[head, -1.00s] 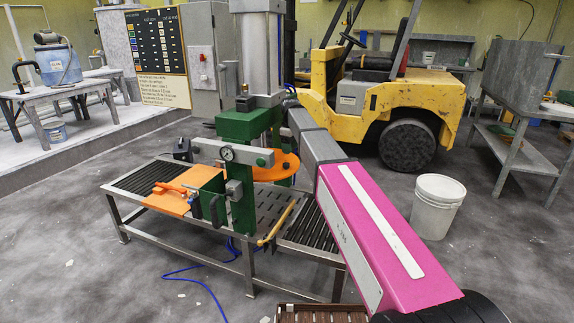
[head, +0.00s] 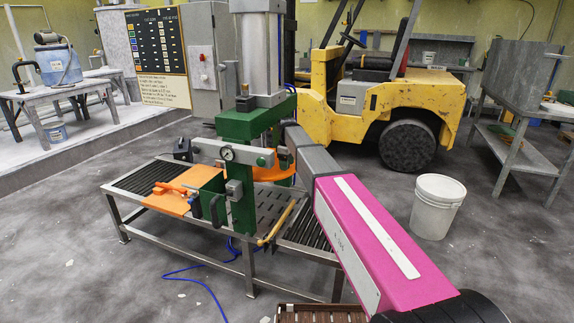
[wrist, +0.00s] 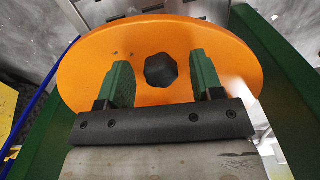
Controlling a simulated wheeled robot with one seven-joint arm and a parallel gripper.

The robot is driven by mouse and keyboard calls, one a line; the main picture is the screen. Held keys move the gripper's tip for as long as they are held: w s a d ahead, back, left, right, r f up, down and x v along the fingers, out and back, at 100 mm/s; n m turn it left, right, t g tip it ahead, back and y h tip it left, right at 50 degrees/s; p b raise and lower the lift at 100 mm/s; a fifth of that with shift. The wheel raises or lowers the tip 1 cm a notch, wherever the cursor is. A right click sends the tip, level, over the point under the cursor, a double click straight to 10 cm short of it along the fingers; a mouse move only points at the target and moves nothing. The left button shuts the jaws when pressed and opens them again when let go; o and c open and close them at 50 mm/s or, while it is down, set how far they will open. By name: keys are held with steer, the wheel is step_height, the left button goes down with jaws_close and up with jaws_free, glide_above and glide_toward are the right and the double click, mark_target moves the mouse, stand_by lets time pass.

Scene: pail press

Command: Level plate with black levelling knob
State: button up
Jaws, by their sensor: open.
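The plate is a round orange disc (wrist: 160,30) that fills much of the wrist view; in the head view part of it (head: 276,172) shows inside the green press frame. The black levelling knob (wrist: 161,70) is faceted and sits at the middle of the disc. My gripper (wrist: 162,75) is open, with one green finger on each side of the knob. A gap shows between the knob and each finger, so nothing is held. In the head view my gripper is hidden behind my arm and the press.
A roller bench (head: 150,180) carries the press. A yellow-handled tool (head: 277,224) leans at the bench. A white bucket (head: 437,207) and a forklift (head: 375,95) stand at right.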

steer(key=shift+f, duration=0.2)
steer(key=c, duration=0.9)
steer(key=shift+m, duration=0.4)
steer(key=m, duration=0.3)
steer(key=shift+m, duration=0.3)
steer(key=shift+a+m, duration=0.1)
steer(key=shift+m, duration=1.8)
